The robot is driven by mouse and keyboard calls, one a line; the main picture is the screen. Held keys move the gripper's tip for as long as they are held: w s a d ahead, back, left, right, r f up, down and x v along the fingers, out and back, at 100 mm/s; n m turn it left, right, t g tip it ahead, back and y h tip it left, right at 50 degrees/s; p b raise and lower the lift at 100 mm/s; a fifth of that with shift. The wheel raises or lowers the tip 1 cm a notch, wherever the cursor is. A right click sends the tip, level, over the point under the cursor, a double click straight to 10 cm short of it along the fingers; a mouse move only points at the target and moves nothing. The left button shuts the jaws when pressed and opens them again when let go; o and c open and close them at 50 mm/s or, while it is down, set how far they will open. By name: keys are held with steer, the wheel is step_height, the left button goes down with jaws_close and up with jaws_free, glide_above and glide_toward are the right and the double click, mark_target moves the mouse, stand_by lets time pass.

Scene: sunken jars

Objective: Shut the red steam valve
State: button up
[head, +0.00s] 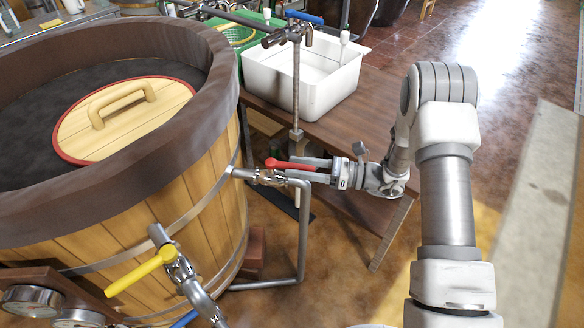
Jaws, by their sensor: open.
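The red valve handle (288,165) sits on a metal valve body (266,178) on the pipe that leaves the wooden vat's right side. The lever points right, roughly along that pipe. My gripper (302,170) comes in from the right, its jaws open and pointing left at the lever. The lever's free end is at or between the fingers in this view. I cannot tell whether they touch it. Part of the fingers is hidden behind the lever and pipe.
The wooden vat (200,175) with a round lid (122,112) fills the left. A yellow-handled valve (142,272) and gauges are at the lower left. A metal stand with taps (296,85) and a white sink (325,75) are behind my gripper. The bent pipe (304,235) drops below it.

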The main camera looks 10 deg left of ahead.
steer(key=shift+a, duration=0.9)
steer(key=shift+c, duration=0.3)
jaws_close()
stand_by(0.6)
